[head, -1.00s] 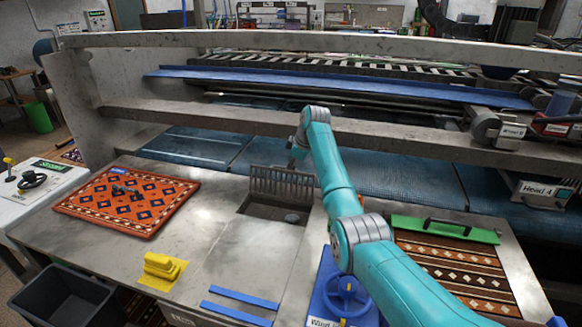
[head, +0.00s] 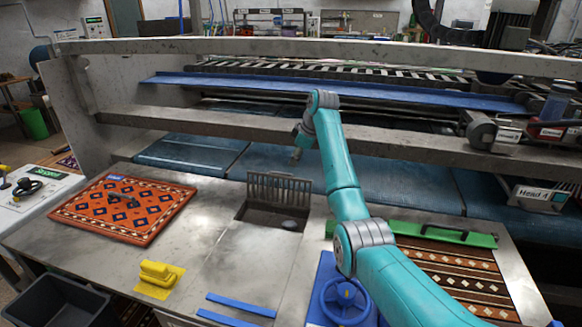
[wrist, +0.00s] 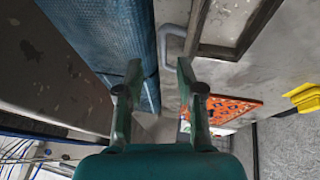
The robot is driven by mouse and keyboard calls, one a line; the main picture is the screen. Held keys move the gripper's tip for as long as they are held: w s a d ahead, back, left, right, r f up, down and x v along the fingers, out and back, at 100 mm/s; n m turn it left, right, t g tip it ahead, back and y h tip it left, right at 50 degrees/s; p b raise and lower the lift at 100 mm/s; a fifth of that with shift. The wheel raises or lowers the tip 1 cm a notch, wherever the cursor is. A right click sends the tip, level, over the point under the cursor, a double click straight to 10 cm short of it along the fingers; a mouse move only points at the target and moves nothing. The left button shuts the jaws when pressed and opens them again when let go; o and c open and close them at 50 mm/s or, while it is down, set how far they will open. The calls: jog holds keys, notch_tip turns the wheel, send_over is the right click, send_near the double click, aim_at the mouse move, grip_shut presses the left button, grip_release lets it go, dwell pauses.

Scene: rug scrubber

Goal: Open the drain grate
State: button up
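The drain grate (head: 278,187) is a dark slatted panel. It stands up on edge at the back of the drain opening (head: 262,213), which is uncovered in the steel counter. A dark rounded lump (head: 289,224) lies in the opening. My gripper (head: 297,154) is above and behind the grate's top edge, apart from it in the head view. In the wrist view my gripper (wrist: 160,70) is open with nothing between its fingers. A grey loop-shaped bar (wrist: 163,45) shows beyond the fingertips, beside the dark drain rim (wrist: 235,50); the slats are not clear there.
A patterned orange rug (head: 122,207) lies on the counter at left. A yellow brush (head: 160,272) and blue strips (head: 232,312) lie in front. A blue valve wheel (head: 346,301) is below my arm. A grey beam (head: 300,124) crosses behind my gripper.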

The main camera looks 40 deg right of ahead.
jog(key=shift+v, duration=2.25)
jog(key=shift+c, duration=0.2)
jog(key=c, duration=0.4)
jog(key=shift+m, duration=0.3)
grip_shut()
notch_tip(320, 180, down, 10)
jog(key=m+g+h, duration=0.1)
jog(key=m+g, duration=0.3)
jog(key=m, duration=1.3)
jog(key=shift+d+r+m+h, duration=0.15)
jog(key=shift+r+m+h, duration=0.05)
jog(key=shift+m+h, duration=0.2)
